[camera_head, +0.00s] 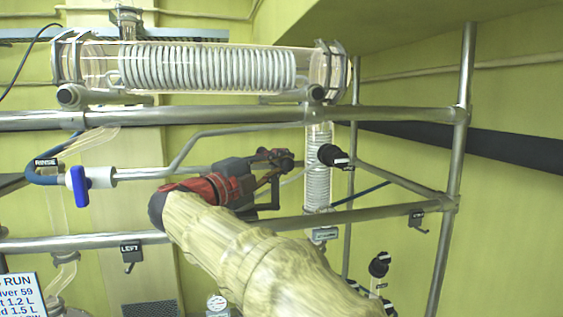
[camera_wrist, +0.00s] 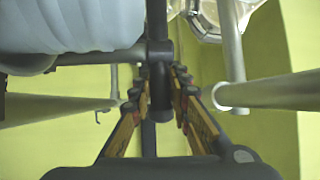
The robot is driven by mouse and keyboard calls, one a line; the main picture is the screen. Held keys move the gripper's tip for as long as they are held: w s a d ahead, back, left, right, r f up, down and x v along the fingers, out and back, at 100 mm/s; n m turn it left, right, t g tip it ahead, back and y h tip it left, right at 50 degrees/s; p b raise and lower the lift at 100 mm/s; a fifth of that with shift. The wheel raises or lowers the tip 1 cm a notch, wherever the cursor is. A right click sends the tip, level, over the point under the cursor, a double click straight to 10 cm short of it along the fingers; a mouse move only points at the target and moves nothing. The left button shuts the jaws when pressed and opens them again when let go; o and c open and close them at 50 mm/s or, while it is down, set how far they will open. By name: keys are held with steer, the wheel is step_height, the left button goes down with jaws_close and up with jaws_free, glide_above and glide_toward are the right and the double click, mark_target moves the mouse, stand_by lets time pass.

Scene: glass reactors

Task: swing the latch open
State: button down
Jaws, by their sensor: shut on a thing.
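The handle is a short dark cylinder hanging from a crossbar joint. In the head view the handle is hard to tell apart from the dark gripper parts, and how far the latch is swung cannot be told.
A horizontal glass coil condenser (camera_head: 210,68) lies above, and a vertical coil column (camera_head: 317,180) stands close to my gripper. A black knob (camera_head: 333,156) is just right of it. Metal rails (camera_head: 400,114) cross above and below. A blue valve handle (camera_head: 78,187) is at left.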

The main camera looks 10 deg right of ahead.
steer(key=shift+f, duration=0.3)
steer(key=c, duration=2.1)
jaws_free()
steer(key=o, duration=0.4)
steer(key=shift+r, duration=0.25)
steer(key=v, duration=1.2)
steer(key=shift+f, duration=0.1)
